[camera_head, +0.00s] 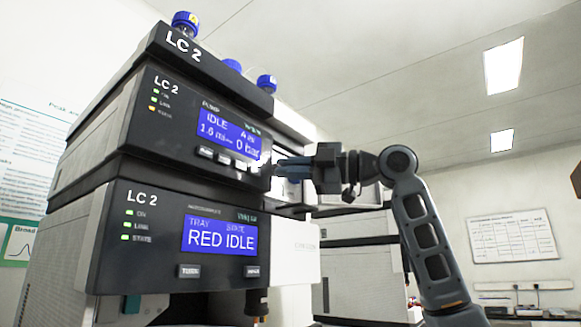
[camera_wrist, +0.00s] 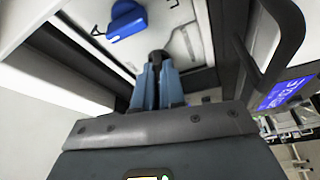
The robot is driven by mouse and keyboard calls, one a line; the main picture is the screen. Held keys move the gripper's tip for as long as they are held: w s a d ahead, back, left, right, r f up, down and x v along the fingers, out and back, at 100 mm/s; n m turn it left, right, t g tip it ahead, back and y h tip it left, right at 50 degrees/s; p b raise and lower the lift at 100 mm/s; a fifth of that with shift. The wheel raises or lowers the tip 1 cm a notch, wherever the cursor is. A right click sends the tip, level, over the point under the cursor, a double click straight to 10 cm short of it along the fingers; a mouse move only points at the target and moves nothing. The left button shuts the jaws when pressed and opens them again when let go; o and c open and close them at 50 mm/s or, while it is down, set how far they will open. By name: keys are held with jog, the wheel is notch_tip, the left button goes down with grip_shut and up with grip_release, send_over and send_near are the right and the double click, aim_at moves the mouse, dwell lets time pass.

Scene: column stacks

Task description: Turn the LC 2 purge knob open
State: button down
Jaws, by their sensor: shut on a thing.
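The LC 2 stack (camera_head: 150,130) stands at left in the head view, its pump module screen (camera_head: 228,134) reading IDLE and 0 bar. My gripper (camera_head: 279,168) reaches in from the right beside the pump module's right front edge. In the wrist view my blue-grey fingers (camera_wrist: 158,85) are close together, shut on a dark round knob (camera_wrist: 158,56), which looks like the purge knob. The fingers hide most of it, so its turn angle cannot be told. In the head view the knob is hidden by my gripper.
A blue part (camera_wrist: 127,20) sits on the white panel near the knob in the wrist view. A dark curved bar (camera_wrist: 283,40) is close at right. Blue-capped bottles (camera_head: 185,20) stand on top.

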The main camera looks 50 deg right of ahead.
jog(key=shift+w+r+n+g, duration=0.1)
jog(key=shift+r+n+g, duration=0.15)
jog(key=shift+n, duration=0.55)
jog(key=c, duration=1.2)
grip_release()
jog(key=shift+f, duration=0.1)
jog(key=shift+c, duration=0.2)
jog(key=shift+w+f, duration=0.15)
jog(key=b+v, duration=0.1)
jog(key=v, duration=0.7)
jog(key=shift+a, duration=0.1)
